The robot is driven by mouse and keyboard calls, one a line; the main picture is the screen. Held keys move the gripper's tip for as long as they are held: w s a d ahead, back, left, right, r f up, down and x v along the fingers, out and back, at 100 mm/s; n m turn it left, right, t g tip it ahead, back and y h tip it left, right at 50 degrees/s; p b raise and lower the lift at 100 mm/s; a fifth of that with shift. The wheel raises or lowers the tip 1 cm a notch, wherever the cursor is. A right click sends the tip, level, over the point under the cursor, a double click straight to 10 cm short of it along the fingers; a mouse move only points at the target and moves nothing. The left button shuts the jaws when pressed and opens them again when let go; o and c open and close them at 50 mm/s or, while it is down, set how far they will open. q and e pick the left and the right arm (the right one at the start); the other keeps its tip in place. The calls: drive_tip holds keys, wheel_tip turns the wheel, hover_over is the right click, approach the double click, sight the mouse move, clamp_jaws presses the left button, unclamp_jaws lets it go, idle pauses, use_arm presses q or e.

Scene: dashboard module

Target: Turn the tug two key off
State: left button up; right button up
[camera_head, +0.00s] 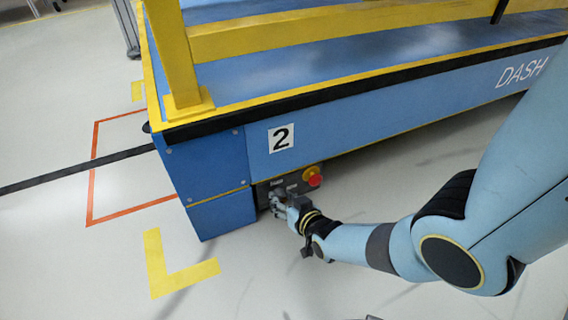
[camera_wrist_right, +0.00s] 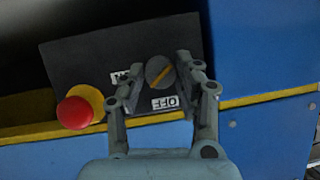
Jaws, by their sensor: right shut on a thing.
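The tug two (camera_head: 345,130) is a blue cart body with a "2" sign (camera_head: 281,138) on its side. Low on it is a dark control panel (camera_head: 290,182), also in the right wrist view (camera_wrist_right: 85,55). The key switch (camera_wrist_right: 160,72) is a round grey knob with an orange bar, which lies at a slant. An OFF label (camera_wrist_right: 165,103) shows upside down just below the knob, and a partly hidden label (camera_wrist_right: 122,77) is left of it. My right gripper (camera_head: 277,205) is at the panel, its fingers (camera_wrist_right: 160,66) on either side of the knob, shut on it. My left gripper is out of view.
A red stop button (camera_head: 315,181) on a yellow base sits beside the switch, close to my right gripper; it shows left of the fingers in the wrist view (camera_wrist_right: 74,112). Yellow rails (camera_head: 350,32) stand on the cart. The floor (camera_head: 320,270) in front is clear.

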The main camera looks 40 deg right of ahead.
drive_tip(key=shift+a+n+g+h, duration=0.15)
drive_tip(key=shift+n+g+h, duration=0.15)
drive_tip(key=shift+n+h, duration=0.5)
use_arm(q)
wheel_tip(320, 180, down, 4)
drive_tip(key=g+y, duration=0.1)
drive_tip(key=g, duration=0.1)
use_arm(e)
drive_tip(key=shift+a+n+h, duration=0.1)
drive_tip(key=shift+n+h, duration=0.3)
drive_tip(key=shift+n, duration=0.6)
drive_tip(key=shift+n+h, duration=0.3)
drive_tip(key=shift+h, duration=0.2)
drive_tip(key=shift+a+f+n+h+b, duration=0.15)
drive_tip(key=shift+n+h+b, duration=0.3)
drive_tip(key=shift+n+h, duration=0.6)
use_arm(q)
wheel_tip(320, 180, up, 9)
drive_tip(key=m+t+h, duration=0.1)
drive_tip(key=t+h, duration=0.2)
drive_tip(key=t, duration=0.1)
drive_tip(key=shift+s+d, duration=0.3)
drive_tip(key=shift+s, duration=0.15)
use_arm(e)
drive_tip(key=shift+w+n, duration=0.1)
drive_tip(key=shift+n, duration=0.25)
